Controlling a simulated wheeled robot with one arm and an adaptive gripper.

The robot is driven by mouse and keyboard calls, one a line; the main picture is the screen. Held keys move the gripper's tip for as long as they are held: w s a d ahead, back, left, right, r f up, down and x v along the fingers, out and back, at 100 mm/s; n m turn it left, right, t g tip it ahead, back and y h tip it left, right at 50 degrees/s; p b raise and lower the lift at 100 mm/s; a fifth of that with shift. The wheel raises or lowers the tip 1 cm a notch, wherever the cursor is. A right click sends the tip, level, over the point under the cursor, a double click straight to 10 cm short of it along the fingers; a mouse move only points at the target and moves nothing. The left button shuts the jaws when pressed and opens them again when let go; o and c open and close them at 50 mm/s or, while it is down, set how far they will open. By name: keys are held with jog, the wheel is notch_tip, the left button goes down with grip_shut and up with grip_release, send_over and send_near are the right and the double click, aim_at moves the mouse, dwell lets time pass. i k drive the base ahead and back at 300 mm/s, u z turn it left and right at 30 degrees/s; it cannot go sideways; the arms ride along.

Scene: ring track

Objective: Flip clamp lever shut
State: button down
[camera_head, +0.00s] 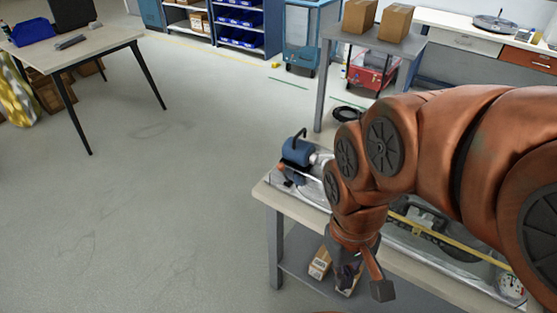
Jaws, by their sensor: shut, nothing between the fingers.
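I cannot make out the clamp lever for certain. A blue device with a black handle (297,148) stands at the far left end of the workbench (268,192). Small orange and dark parts show beside it, too small to tell apart. My gripper (364,283) points down in front of the bench's near edge, low in the picture. It is shut and empty, and stands well apart from the blue device. My copper-coloured arm covers much of the bench top and may hide the clamp.
A clear tray with a yellow strip (440,234) and a round gauge (510,285) lies on the bench. Small cartons (320,264) sit on the shelf below. A grey table with cardboard boxes (395,22) stands behind. The floor to the left is open up to a wooden table (75,52).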

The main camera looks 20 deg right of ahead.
aim_at(281, 167)
jog(key=k, duration=1.35)
jog(key=u, duration=0.65)
jog(key=i, duration=1.6)
jog(key=z, duration=0.35)
